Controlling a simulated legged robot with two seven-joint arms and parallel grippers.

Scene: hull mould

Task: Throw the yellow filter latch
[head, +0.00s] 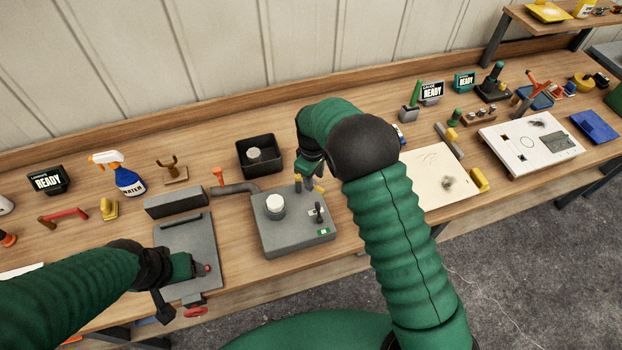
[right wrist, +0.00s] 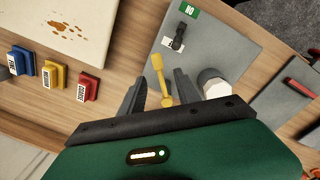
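The yellow filter latch (head: 319,188) is on the back right part of a grey box (head: 282,239), partly hidden by my right gripper (head: 309,170). In the right wrist view, the latch (right wrist: 157,64) is a yellow lever with a rounded end. It lies between the two dark fingers of my right gripper (right wrist: 158,78), with gaps on both sides. The fingers are open. My left gripper (head: 188,270) is over a grey plate (head: 205,240) at the left, by a small red knob; its fingers do not show clearly.
The box also carries a white round cap (head: 275,203) and a black toggle switch (head: 319,212) by a green label. A black square bin (head: 241,157) stands behind it. Blue, yellow and red labelled blocks show in the right wrist view, beside a stained pale board (right wrist: 66,27).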

